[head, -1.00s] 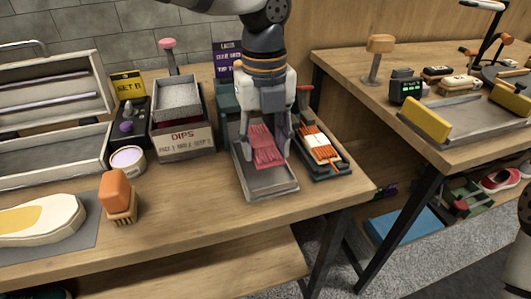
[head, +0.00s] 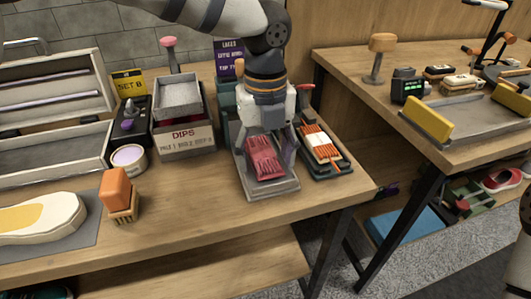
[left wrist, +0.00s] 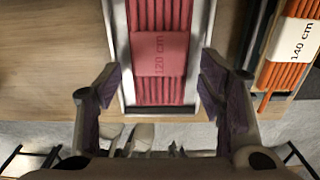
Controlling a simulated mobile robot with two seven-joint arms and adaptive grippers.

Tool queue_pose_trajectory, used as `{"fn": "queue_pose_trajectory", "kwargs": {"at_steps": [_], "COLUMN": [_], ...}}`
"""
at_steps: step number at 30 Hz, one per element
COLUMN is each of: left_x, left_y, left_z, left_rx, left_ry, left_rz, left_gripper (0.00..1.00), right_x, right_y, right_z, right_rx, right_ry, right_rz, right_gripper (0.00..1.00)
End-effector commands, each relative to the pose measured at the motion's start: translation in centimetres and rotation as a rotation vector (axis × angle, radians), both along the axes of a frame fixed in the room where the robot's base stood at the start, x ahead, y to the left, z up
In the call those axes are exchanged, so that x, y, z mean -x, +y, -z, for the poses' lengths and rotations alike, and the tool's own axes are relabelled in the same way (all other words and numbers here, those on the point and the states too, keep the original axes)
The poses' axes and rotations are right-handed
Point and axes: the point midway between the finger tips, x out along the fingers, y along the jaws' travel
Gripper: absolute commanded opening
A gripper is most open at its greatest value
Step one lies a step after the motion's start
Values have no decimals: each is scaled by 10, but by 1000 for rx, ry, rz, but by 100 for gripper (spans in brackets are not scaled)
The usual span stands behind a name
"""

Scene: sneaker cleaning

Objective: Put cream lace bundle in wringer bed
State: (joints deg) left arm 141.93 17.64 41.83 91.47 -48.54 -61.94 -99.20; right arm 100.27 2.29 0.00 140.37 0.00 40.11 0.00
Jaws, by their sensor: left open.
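I see no lace bundle that is clearly cream in these views. A red lace bundle (head: 264,158) with a 120 cm band lies in a grey metal tray (head: 279,189), which I cannot surely name as the wringer bed. The bundle also shows in the left wrist view (left wrist: 160,55). My left gripper (head: 265,155) points down over it, its fingers apart on either side (left wrist: 160,88). An orange lace bundle (head: 312,133) with a pale 140 cm band lies in a dark tray (head: 337,171) just to the right. My right gripper is out of view.
A grey bin marked DIPS (head: 184,142), a round tub (head: 128,158) and an orange brush (head: 117,190) stand to the left. A pale sole shape (head: 40,217) lies on a mat. A second table (head: 350,66) stands right, across a gap. The front wood is clear.

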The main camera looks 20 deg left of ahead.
Motion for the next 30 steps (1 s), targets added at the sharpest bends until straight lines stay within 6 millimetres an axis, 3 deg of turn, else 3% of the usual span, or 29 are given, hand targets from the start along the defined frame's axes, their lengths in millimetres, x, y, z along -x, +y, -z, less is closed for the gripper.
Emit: {"fn": "queue_pose_trajectory", "kwargs": {"at_steps": [5,12,18,22,30], "left_x": [-1,-1,0,0,1], "left_y": [0,0,0,0,0], "left_z": [-9,-72,-112,-122,-123], "left_rx": [0,0,0,1,-1], "left_ry": [-2,-6,-1,2,3], "left_rz": [-1,-1,-2,0,0], "left_gripper": [62,62,62,62,62], "right_x": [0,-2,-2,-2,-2], "right_y": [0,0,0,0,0], "right_z": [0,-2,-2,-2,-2], "right_rx": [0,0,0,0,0], "right_ry": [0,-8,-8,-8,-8], "right_rz": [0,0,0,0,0], "right_gripper": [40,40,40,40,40]}}
